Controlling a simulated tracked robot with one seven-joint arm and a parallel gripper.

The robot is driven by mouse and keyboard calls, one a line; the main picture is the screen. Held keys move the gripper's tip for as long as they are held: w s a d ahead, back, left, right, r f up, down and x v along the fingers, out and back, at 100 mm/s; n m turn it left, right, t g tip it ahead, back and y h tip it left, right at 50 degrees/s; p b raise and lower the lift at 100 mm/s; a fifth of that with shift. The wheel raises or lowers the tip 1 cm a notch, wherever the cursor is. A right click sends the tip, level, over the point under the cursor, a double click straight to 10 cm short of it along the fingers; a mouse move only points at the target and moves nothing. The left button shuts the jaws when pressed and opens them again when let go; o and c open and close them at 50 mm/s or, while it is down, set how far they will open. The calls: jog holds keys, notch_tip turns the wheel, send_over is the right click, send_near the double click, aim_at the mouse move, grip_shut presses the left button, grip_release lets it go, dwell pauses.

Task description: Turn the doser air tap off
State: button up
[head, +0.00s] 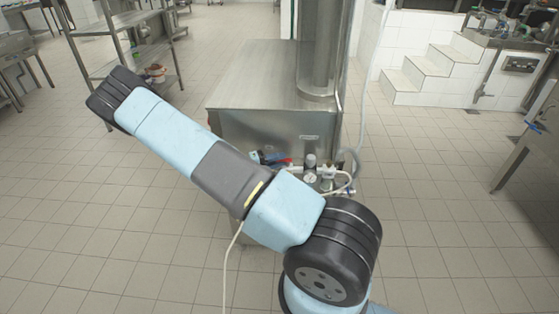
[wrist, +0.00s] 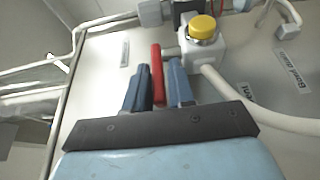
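The doser air tap's red handle (wrist: 157,70) stands upright in the wrist view, left of a white valve body (wrist: 203,50) with a yellow cap (wrist: 203,27). My gripper (wrist: 160,64) has one blue finger on each side of the handle, close against it, with the left finger seeming to touch. It looks shut on the handle; any gap at the right finger is very thin. The handle's lower end is between the fingers. In the head view my gripper is mostly behind my arm, with blue and red parts (head: 283,161) showing beside the pressure gauge (head: 310,178).
The steel machine (head: 268,130) carries the valve fittings on its front. A white hose (wrist: 255,115) leaves the valve to the right, and labels (wrist: 287,65) mark the panel. A pipe runs along the panel's left side. A steel shelf (head: 125,20) stands at left; the tiled floor is open.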

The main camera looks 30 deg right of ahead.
aim_at(288, 168)
jog(key=shift+c, duration=0.2)
grip_shut()
jog(key=shift+d, duration=0.2)
jog(key=shift+s+a+f+n+t, duration=0.1)
jog(key=shift+s+a+n+t, duration=0.05)
jog(key=shift+a+n+t, duration=0.15)
jog(key=s+n+t+y, duration=0.1)
jog(key=n+t+y, duration=0.1)
jog(key=n+t, duration=0.2)
jog(key=s+n+t+y, duration=0.1)
jog(key=n+t+y, duration=0.1)
jog(key=n+t, duration=0.2)
jog(key=s+n+t+y, duration=0.2)
jog(key=n+t, duration=0.2)
jog(key=t, duration=0.5)
jog(key=shift+y, duration=0.4)
jog(key=shift+s+d+f+n+t+y, duration=0.15)
jog(key=shift+n+t+y, duration=0.35)
jog(key=shift+n+y, duration=0.45)
jog(key=shift+s+d+r+n+t+y, duration=0.15)
jog(key=shift+n+t+y, duration=0.45)
jog(key=shift+y, duration=0.5)
jog(key=shift+s+d+f+n+t+y, duration=0.15)
jog(key=shift+n+t+y, duration=0.25)
jog(key=shift+n+y, duration=0.55)
jog(key=shift+s+d+n+y, duration=0.1)
jog(key=shift+n+y, duration=0.2)
jog(key=shift+y, duration=0.4)
